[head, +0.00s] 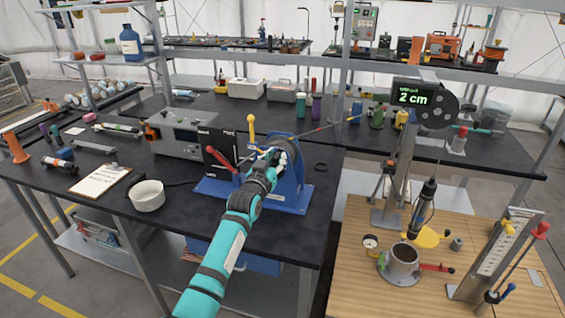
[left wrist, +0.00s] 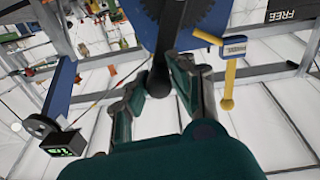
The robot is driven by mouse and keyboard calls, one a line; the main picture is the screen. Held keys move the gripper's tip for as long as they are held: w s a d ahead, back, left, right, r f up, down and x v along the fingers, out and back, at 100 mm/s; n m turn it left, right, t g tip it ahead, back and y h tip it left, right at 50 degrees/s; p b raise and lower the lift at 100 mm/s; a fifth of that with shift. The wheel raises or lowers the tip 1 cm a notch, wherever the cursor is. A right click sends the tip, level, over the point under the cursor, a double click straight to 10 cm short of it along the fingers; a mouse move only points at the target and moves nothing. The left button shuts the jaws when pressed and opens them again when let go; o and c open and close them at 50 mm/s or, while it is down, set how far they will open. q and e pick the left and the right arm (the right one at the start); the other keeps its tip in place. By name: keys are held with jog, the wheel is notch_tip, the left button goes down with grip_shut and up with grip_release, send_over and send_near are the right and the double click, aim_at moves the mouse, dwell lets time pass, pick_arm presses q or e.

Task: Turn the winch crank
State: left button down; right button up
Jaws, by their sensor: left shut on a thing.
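The winch (head: 293,189) stands on the dark bench, with a blue base and blue side plates. My left arm reaches to it, and my left gripper (head: 275,163) is at its near side. In the left wrist view the gripper (left wrist: 154,85) is shut on the dark crank handle (left wrist: 160,80). The crank arm runs up from the handle toward a toothed wheel (left wrist: 196,12). A yellow lever (head: 252,128) stands up beside the winch; it also shows in the left wrist view (left wrist: 229,75). A red lever (head: 218,158) sits before a black panel (head: 214,139). My right gripper is not in view.
A white bowl (head: 147,195) and a clipboard (head: 101,180) lie left of my arm. A grey instrument box (head: 185,138) stands behind the bowl. A display reading 2 cm (head: 412,98) is on a post over the wooden table (head: 352,262) at right.

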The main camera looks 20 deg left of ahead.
pick_arm(q)
jog(key=shift+w+a+r+n+b, duration=0.15)
jog(key=shift+a+r+n, duration=0.25)
jog(key=shift+a+n, duration=0.65)
jog(key=shift+s+a+r+n+b, duration=0.15)
jog(key=shift+a+r+n, duration=0.2)
jog(key=shift+a+n, duration=0.7)
jog(key=shift+w+d+n, duration=0.1)
jog(key=shift+d+n, duration=0.1)
jog(key=shift+n, duration=0.1)
jog(key=c, duration=1.5)
grip_release()
jog(key=o, duration=0.4)
jog(key=shift+a+f, duration=0.1)
jog(key=shift+f, duration=0.1)
jog(key=s, duration=1.2)
jog(key=shift+a+f, duration=0.15)
jog(key=shift+a, duration=0.15)
